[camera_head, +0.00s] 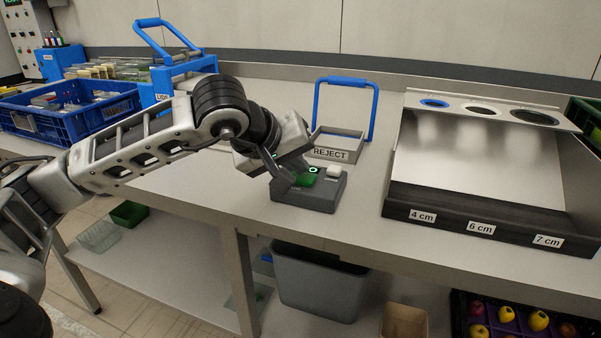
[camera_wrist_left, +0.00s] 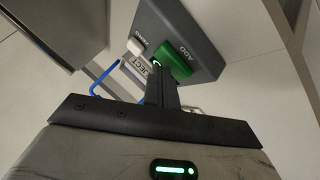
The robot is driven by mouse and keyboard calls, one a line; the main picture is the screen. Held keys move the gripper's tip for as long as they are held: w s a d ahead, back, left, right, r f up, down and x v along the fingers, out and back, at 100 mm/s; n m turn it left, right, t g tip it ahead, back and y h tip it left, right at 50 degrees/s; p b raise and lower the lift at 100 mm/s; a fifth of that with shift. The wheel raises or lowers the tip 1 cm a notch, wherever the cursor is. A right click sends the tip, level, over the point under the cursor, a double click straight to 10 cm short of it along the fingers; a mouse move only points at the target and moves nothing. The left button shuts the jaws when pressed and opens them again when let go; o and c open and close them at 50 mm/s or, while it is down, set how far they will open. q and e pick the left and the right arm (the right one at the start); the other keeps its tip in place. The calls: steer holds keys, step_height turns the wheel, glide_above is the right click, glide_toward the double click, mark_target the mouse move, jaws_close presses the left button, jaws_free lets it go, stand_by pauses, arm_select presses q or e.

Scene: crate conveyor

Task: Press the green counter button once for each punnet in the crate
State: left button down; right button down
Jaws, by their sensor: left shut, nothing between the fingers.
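The green counter button (camera_head: 306,180), marked ADD, is on a dark grey box (camera_head: 325,193) on the bench. It also shows in the left wrist view (camera_wrist_left: 174,58), next to a white button (camera_wrist_left: 135,46). My left gripper (camera_head: 288,185) is shut and empty, its fingertips right at the green button. In the left wrist view the shut fingers (camera_wrist_left: 161,88) overlap the button's edge; I cannot tell whether they touch it. The blue crate (camera_head: 75,133) stands at the far left of the bench; its contents are small and hard to make out. My right gripper is not in view.
A REJECT tray (camera_head: 332,155) with a blue handle stands just behind the button box. A metal sizing chute (camera_head: 480,160) fills the right of the bench. A blue LIDS holder (camera_head: 165,85) stands beside the crate. Bare bench lies left of the button box.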

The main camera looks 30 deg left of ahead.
mark_target(298, 179)
arm_select(q)
steer(key=shift+r+p, duration=0.3)
steer(key=shift+r, duration=0.35)
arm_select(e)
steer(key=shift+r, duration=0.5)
arm_select(q)
steer(key=shift+r, duration=0.1)
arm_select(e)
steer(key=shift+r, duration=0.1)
